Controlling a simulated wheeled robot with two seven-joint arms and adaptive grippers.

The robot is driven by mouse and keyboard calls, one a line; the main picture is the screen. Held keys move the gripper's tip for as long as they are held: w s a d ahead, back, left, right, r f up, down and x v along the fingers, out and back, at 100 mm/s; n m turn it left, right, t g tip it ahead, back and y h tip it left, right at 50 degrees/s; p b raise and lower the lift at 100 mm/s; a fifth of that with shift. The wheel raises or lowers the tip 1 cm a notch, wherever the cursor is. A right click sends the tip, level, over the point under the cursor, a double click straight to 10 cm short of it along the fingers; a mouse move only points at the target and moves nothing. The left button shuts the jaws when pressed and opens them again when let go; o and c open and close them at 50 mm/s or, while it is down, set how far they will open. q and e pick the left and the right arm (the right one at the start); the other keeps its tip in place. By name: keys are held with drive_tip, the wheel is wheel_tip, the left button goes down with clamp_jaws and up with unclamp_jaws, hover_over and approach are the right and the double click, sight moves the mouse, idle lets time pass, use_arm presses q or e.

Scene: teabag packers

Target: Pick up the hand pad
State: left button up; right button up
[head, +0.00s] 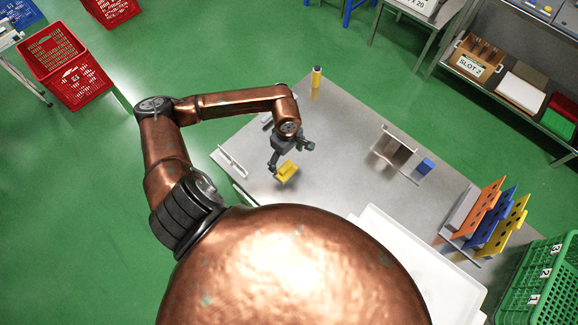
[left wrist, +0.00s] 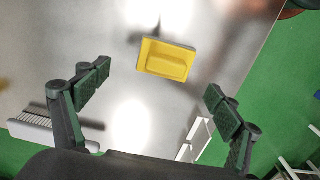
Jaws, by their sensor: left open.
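The hand pad looks to be the yellow block with a raised grip and a thin grey edge (head: 287,171), lying on the metal table. It also shows in the left wrist view (left wrist: 167,58), ahead of the fingers and near the middle. My left gripper (head: 291,157) is above the table close to the pad. In the left wrist view its two fingers (left wrist: 160,105) are spread wide with nothing between them. The pad lies beyond the fingertips, and I see no contact. My right gripper is in neither view.
The metal table (head: 340,130) has free room around the pad. A yellow bottle (head: 316,76) stands at its far edge. A metal stand (head: 393,147) and a blue block (head: 425,166) are to the right. Coloured perforated plates (head: 487,222) stand at the right corner. A white tray (head: 372,217) is in front.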

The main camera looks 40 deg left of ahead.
sight(286, 167)
use_arm(q)
drive_tip(key=f, duration=0.2)
drive_tip(key=shift+s+d+f+p, duration=0.15)
drive_tip(key=shift+s+f+p, duration=0.15)
drive_tip(key=shift+f, duration=0.1)
wheel_tip(286, 167, down, 3)
drive_tip(key=shift+s+f, duration=0.15)
drive_tip(key=shift+f, duration=0.3)
drive_tip(key=c, duration=1.5)
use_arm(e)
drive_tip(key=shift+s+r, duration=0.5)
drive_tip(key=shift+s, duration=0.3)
use_arm(q)
drive_tip(key=shift+o, duration=0.2)
drive_tip(key=shift+r, duration=0.2)
